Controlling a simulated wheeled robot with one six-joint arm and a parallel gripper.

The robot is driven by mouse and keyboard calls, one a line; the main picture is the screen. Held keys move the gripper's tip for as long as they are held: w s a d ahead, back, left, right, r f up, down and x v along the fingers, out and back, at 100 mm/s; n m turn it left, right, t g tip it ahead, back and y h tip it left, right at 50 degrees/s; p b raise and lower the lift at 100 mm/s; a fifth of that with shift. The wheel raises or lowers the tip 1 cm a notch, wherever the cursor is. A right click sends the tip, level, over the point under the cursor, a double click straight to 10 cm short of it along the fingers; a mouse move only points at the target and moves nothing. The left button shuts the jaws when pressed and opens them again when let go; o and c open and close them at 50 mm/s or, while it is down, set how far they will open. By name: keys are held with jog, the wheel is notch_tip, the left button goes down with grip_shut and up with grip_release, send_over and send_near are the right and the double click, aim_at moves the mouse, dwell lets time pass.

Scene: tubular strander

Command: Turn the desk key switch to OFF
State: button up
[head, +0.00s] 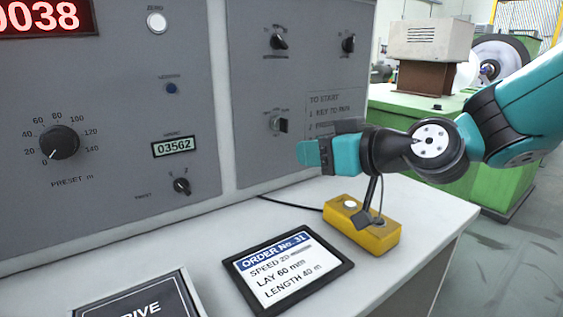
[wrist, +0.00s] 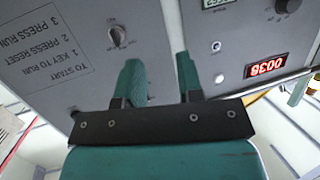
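The desk key switch (head: 279,124) is on the grey right-hand panel, left of the TO START text. It looks like a small round plate with a dark handle; its exact setting is too small to read. In the upside-down wrist view the switch (wrist: 117,37) shows beyond and left of the fingers. My gripper (head: 312,152) is in front of the panel, below and right of the switch, above the desk. In the wrist view my gripper (wrist: 158,62) has its two teal fingers apart with nothing between them.
A yellow button box (head: 362,230) and the order display (head: 287,268) lie on the desk below my gripper. Other knobs (head: 278,41) sit above the switch. A preset dial (head: 60,142) is on the left panel. A green machine (head: 440,110) stands behind right.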

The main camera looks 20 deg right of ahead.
aim_at(287, 124)
jog(key=w+d+m+t+h+b, duration=0.2)
jog(key=w+d+t, duration=0.15)
jog(key=d, duration=0.25)
jog(key=shift+t, duration=0.35)
jog(key=p+x, duration=1.3)
jog(key=x, duration=0.2)
jog(key=shift+w+a+f+p, duration=0.15)
jog(key=shift+a+f+p, duration=0.1)
jog(key=shift+p, duration=0.15)
jog(key=shift+x, duration=0.75)
jog(key=shift+f, duration=0.15)
jog(key=shift+c, duration=0.5)
jog(key=c, duration=0.5)
